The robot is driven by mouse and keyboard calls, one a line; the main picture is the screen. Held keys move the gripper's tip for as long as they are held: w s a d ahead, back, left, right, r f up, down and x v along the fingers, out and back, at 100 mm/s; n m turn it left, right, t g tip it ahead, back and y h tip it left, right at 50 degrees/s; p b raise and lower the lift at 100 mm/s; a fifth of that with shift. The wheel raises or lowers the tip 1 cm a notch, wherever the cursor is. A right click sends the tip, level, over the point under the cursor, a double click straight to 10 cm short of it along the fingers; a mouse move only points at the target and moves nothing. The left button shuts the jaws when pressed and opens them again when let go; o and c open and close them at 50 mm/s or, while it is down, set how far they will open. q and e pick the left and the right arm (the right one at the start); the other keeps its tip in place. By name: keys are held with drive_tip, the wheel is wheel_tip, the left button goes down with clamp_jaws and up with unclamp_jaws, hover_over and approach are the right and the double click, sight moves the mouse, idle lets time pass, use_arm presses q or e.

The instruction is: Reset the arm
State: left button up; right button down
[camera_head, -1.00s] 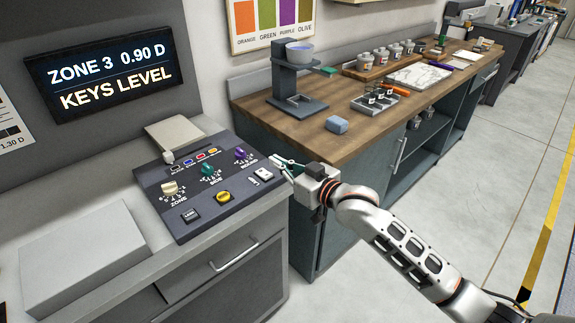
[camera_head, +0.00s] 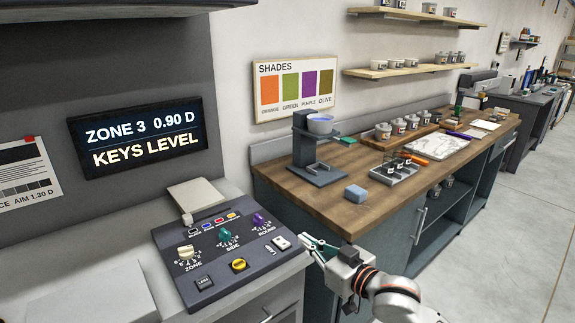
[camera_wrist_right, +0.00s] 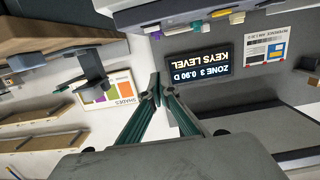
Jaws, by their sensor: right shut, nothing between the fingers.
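My right gripper (camera_head: 312,246) is just off the right edge of the control panel (camera_head: 190,280), near its white switch. Its fingers are shut and empty. In the right wrist view the green fingers of my right gripper (camera_wrist_right: 155,92) meet at their tips, with nothing between them. The arm comes in from the lower right. My left gripper does not show in these views.
The panel has knobs and a yellow button (camera_head: 239,265). A lit screen (camera_head: 138,137) reads ZONE 3 0.90 D, KEYS LEVEL. To the right, a wooden bench (camera_head: 330,212) holds a stand (camera_head: 314,155), a blue block (camera_head: 356,193) and jars. The floor at right is clear.

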drive_tip(key=s+d+f+m+h, duration=0.1)
drive_tip(key=s+d+f+h, duration=0.15)
drive_tip(key=s+f, duration=0.5)
drive_tip(key=s+d+f+m+h, duration=0.1)
drive_tip(key=s+d+f, duration=0.3)
drive_tip(key=f, duration=0.7)
drive_tip(key=s+d+f+g+h, duration=0.1)
drive_tip(key=s+d+f+h, duration=0.1)
drive_tip(key=s+d+f, duration=0.2)
drive_tip(key=s+d+f+m+g+h, duration=0.1)
drive_tip(key=s+d+f, duration=0.3)
drive_tip(key=s+f, duration=0.6)
drive_tip(key=s+g+h, duration=0.1)
drive_tip(key=s, duration=0.3)
drive_tip(key=shift+d, duration=0.35)
